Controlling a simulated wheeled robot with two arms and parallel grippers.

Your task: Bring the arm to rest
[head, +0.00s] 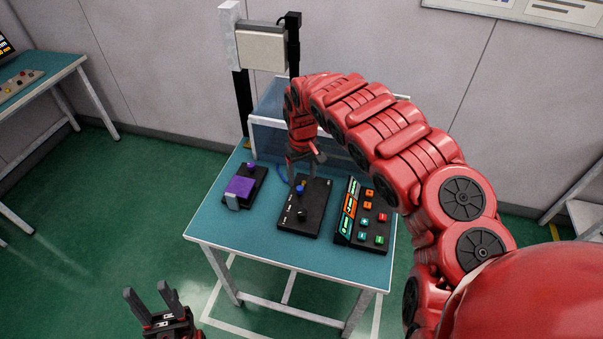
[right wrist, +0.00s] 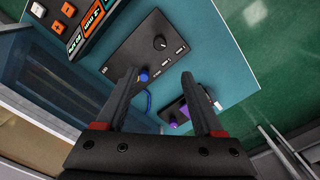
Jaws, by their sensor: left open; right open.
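My right arm is stretched over the teal table (head: 225,225), and its gripper (head: 305,160) hangs above the back end of a black control box (head: 312,215). In the right wrist view the right gripper (right wrist: 158,82) is open. A blue knob (right wrist: 144,76) on the box (right wrist: 150,48) shows between its fingers, nothing held; I cannot tell whether they touch it. My left gripper (head: 152,300) is open and empty, low in front of the table at the bottom left of the head view.
A purple-topped device (head: 240,187) stands left of the control box, and a button panel (head: 365,215) stands to its right. A clear-walled box and a camera post (head: 243,100) stand behind. Another table (head: 40,80) is at far left. Green floor is free between tables.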

